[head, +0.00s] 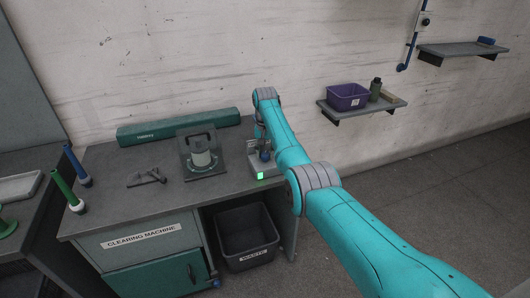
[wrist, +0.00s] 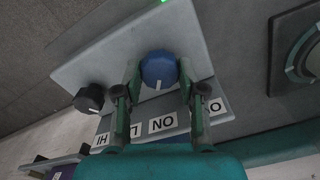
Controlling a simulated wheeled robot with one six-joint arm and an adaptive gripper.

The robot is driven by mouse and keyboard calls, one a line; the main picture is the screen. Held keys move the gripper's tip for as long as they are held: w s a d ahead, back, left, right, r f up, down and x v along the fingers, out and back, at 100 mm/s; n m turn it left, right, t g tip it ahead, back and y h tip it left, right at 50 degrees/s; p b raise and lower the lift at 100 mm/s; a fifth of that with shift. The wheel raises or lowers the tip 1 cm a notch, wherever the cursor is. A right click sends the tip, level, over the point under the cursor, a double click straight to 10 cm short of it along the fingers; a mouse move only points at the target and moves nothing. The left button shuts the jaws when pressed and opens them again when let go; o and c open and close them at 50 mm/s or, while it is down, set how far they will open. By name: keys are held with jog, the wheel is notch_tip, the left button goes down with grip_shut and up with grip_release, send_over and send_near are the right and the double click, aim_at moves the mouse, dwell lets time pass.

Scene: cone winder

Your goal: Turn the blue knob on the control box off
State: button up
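The grey control box (wrist: 118,55) fills the upper part of the wrist view. Its blue knob (wrist: 158,68) has a white mark facing the ON label (wrist: 163,122). My gripper (wrist: 159,72) has its two fingers apart, one on each side of the blue knob; contact with the knob is not clear. The OFF label is partly hidden behind the right finger, with only its O showing. In the head view the control box (head: 255,160) stands at the right end of the bench, with a lit green light (head: 260,175). My arm partly covers it there.
A black knob (wrist: 90,98) sits left of the blue one, by the HI and LO labels. On the bench (head: 130,205) are a round-based device (head: 203,160), a long green case (head: 180,126) and a small tool (head: 146,177). A waste bin (head: 247,238) stands below.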

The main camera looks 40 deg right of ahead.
aim_at(265, 153)
jog(key=shift+n, duration=0.3)
jog(key=n, duration=1.3)
dwell(0.3)
jog(key=shift+n, duration=0.3)
dwell(0.3)
jog(key=o, duration=1.1)
jog(key=shift+o, duration=0.2)
notch_tip(265, 153, up, 12)
